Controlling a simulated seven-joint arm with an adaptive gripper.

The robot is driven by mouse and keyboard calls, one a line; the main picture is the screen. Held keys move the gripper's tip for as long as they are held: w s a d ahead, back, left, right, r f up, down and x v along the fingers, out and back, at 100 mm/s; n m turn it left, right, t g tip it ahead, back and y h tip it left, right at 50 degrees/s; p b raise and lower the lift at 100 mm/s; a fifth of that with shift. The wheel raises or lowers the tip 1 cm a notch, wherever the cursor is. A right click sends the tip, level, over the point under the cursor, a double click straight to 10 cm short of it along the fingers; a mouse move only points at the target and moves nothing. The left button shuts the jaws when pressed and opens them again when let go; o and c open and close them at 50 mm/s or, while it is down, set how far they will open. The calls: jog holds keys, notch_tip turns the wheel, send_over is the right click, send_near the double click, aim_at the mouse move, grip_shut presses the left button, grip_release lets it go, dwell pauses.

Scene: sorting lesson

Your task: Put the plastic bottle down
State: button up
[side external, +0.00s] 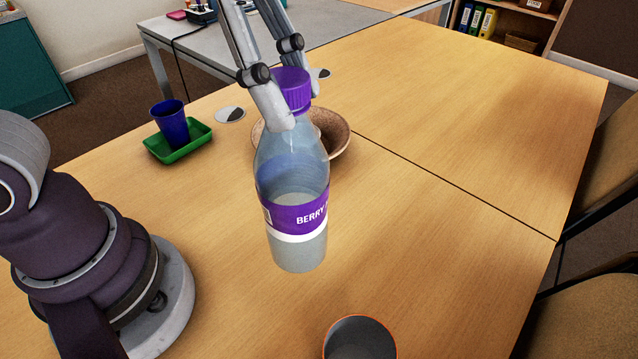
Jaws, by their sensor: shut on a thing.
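The plastic bottle (291,172) is clear, with a purple cap and a purple label reading "BERRY". It is partly filled with pale liquid and hangs nearly upright, with only a slight tilt. My gripper (292,110) comes down from the top of the picture and is shut on the bottle's neck, just below the cap. The bottle appears to be above the wooden table (440,210), though its exact height over the surface is hard to tell. The bottle hides part of a bowl behind it.
A brown bowl (338,133) sits behind the bottle. A green tray (196,143) with a blue cup (172,124) is at the left. A grey cup with an orange rim (360,340) stands at the front edge of the picture. The table's right side is clear.

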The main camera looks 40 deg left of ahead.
jog(key=shift+r, duration=0.35)
jog(key=shift+w+f+n, duration=0.1)
jog(key=shift+n, duration=0.3)
jog(key=w+a+f+n+t+y, duration=0.2)
jog(key=a+f+n, duration=0.2)
jog(key=a+n, duration=0.15)
jog(key=w+d+f, duration=0.2)
jog(key=w+d, duration=0.1)
jog(key=w, duration=0.4)
jog(key=w+d+f, duration=0.3)
jog(key=w+d, duration=0.1)
jog(key=w, duration=0.3)
jog(key=shift+d+f+n, duration=0.15)
jog(key=shift+d+n, duration=0.05)
jog(key=shift+n, duration=0.15)
jog(key=shift+s, duration=0.1)
jog(key=o, duration=1)
jog(key=shift+f, duration=0.15)
